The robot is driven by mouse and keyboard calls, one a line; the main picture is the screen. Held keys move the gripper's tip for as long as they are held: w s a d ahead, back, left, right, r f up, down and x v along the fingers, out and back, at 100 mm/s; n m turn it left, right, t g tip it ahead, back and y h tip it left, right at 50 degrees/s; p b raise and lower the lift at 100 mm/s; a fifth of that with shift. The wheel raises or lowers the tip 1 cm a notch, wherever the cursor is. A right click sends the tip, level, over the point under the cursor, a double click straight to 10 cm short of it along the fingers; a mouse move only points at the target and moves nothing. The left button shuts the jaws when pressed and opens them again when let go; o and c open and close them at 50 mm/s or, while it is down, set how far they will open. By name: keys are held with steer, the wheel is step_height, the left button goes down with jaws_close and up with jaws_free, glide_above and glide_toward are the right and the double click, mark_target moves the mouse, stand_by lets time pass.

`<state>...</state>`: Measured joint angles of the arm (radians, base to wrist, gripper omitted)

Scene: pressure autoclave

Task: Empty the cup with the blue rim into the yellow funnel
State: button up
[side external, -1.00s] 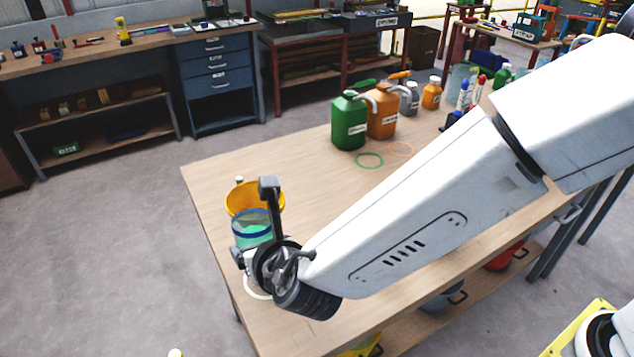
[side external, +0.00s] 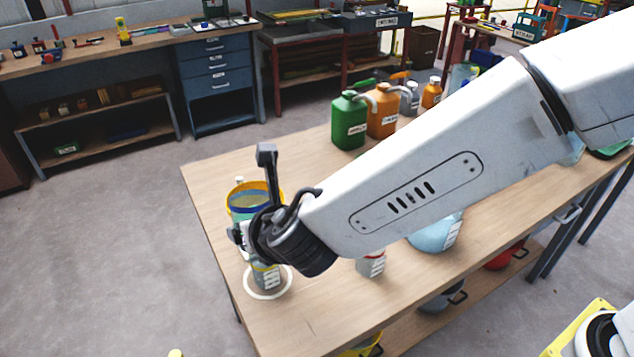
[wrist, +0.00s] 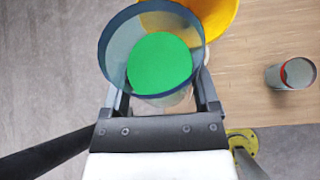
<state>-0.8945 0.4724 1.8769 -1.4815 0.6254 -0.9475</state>
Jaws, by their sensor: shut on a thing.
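The clear cup with the blue rim (wrist: 108,60) is in my gripper (wrist: 162,104), which is shut on it. Green contents (wrist: 160,64) show inside it in the wrist view. In the side view the cup (side external: 247,200) overlaps the yellow funnel (side external: 243,185), whose rim shows behind and around it. I cannot tell whether the cup is over the funnel or in front of it. In the wrist view the funnel (wrist: 218,12) lies just beyond the cup's far rim, partly hidden by it. My gripper (side external: 246,229) is partly hidden by its wrist in the side view.
A labelled container with a yellow band (side external: 266,275) stands inside a white ring (side external: 288,287) below my wrist. A red-rimmed cup (side external: 371,264) and a blue vessel (side external: 432,236) stand to the right. Green (side external: 348,122) and orange (side external: 382,118) jugs stand farther back.

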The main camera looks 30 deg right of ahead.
mark_target(251, 192)
steer(key=shift+w+d+r+g, duration=0.1)
steer(key=shift+w+r+g, duration=0.1)
steer(key=shift+r, duration=0.35)
steer(key=shift+w+r+g, duration=0.1)
steer(key=shift+r+g, duration=0.1)
steer(key=shift+r, duration=0.35)
steer(key=shift+w+r+g+y, duration=0.15)
steer(key=shift+r+g+y, duration=0.15)
steer(key=shift+r+g, duration=0.45)
steer(key=shift+f+m+g, duration=0.4)
steer(key=shift+f+g, duration=0.05)
steer(key=shift+g, duration=0.3)
steer(key=shift+y, duration=0.3)
steer(key=shift+s+m+g+y, duration=0.2)
steer(key=shift+m+g+y, duration=0.15)
steer(key=shift+g, duration=1.05)
steer(key=shift+w+g+y, duration=0.1)
steer(key=shift+g+y, duration=0.15)
steer(key=shift+g, duration=0.15)
steer(key=shift+w+d+r+m+g+y, duration=0.1)
steer(key=shift+w+r+m+g+y, duration=0.25)
steer(key=shift+g, duration=0.6)
steer(key=shift+d+r+m+g+y, duration=0.1)
steer(key=shift+g+y, duration=0.35)
steer(key=shift+g, duration=0.5)
